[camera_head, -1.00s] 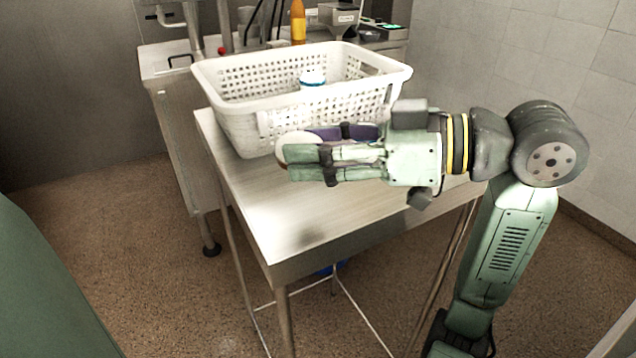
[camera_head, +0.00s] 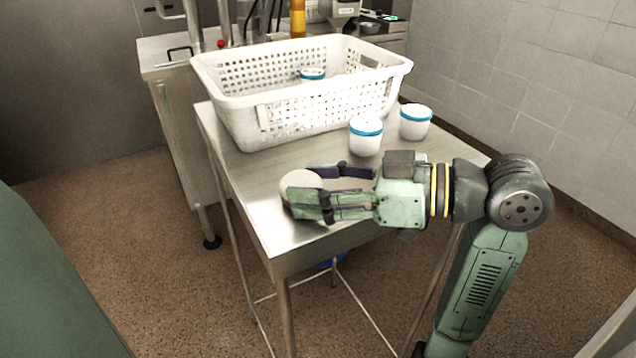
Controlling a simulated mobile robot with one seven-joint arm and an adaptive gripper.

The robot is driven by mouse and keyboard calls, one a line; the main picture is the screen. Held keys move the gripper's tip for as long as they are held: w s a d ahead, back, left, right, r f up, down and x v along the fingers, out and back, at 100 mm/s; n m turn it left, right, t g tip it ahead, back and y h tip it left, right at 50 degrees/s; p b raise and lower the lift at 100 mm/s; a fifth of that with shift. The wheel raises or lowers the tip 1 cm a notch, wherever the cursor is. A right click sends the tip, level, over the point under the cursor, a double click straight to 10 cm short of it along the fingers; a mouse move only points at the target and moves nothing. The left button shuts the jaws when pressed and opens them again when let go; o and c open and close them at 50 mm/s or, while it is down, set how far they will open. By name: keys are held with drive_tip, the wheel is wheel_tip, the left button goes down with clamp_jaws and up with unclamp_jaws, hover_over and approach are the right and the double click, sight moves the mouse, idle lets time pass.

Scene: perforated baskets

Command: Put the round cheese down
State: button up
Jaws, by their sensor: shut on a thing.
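The round cheese (camera_head: 299,181) is a pale, cream-white disc at the left end of my gripper (camera_head: 318,189). My gripper is shut on it, with fingers along its near and far sides. The fingers hide part of the cheese. They are low over the front part of the metal table (camera_head: 262,215). I cannot tell whether the cheese touches the tabletop.
A white perforated basket (camera_head: 245,105) stands at the back of the table, with a blue-and-white tub (camera_head: 312,74) inside. Two similar tubs, one (camera_head: 366,138) nearer and one (camera_head: 415,124) to its right, stand before the basket. The table's front left is clear.

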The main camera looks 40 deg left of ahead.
drive_tip(key=shift+s+f+b, duration=0.1)
drive_tip(key=shift+f+b, duration=0.25)
drive_tip(key=shift+f, duration=0.2)
drive_tip(key=o, duration=1.5)
drive_tip(key=shift+s+f, duration=0.1)
drive_tip(key=shift+r+p, duration=0.6)
drive_tip(key=shift+p, duration=0.05)
drive_tip(key=b+v, duration=0.1)
drive_tip(key=v, duration=0.2)
drive_tip(key=b+v, duration=0.1)
drive_tip(key=v, duration=0.3)
drive_tip(key=b+v, duration=0.1)
drive_tip(key=v, duration=0.3)
drive_tip(key=shift+w+a, duration=0.15)
drive_tip(key=shift+w, duration=0.15)
drive_tip(key=shift+f, duration=0.1)
